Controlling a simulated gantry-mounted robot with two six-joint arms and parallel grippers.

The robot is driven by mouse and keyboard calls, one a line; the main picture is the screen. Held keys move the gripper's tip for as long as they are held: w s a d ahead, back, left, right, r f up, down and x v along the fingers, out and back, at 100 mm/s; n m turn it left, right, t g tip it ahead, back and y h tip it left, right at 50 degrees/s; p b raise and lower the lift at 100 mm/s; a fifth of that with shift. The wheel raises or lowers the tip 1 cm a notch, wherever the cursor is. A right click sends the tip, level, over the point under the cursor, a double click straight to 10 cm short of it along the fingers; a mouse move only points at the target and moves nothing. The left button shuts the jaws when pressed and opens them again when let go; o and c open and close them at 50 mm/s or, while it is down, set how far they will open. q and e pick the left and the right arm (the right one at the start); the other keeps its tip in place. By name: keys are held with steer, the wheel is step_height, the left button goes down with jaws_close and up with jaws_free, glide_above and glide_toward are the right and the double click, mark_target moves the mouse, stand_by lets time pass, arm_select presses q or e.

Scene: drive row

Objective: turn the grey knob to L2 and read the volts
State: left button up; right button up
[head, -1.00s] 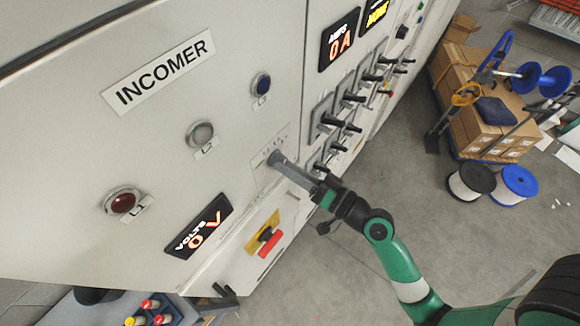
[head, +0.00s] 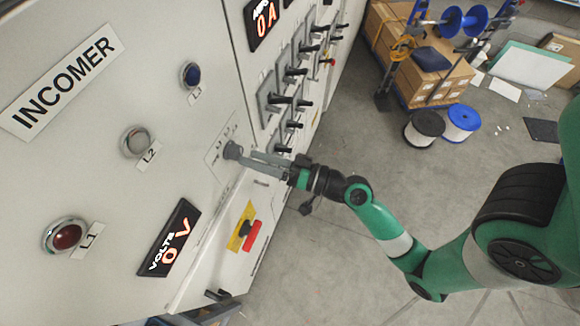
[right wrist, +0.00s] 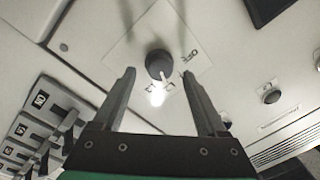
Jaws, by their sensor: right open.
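The grey knob (head: 232,150) is on the white INCOMER panel, right of the indicator lamps. The right wrist view shows it as a dark round knob (right wrist: 157,62) on a square plate, with an OFF mark at its upper right; its other marks are too blurred to read. My right gripper (head: 250,158) is open in front of the knob. In the right wrist view its two fingers (right wrist: 158,78) lie either side of the knob with gaps; contact does not show. The volts display (head: 168,240) reads 0 V. My left gripper is out of view.
Lamps L1 (head: 67,236), L2 (head: 136,141) and L3 (head: 190,75) are left of the knob. A red handle on a yellow plate (head: 240,226) is below it. Black-handled switches (head: 296,72) and an amps display (head: 262,20) are to the right.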

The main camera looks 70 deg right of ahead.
steer(key=s+b, duration=0.1)
steer(key=s, duration=0.8)
steer(key=shift+s+d+f+b, duration=0.15)
steer(key=shift+d+f+b, duration=0.05)
steer(key=shift+d+b, duration=0.1)
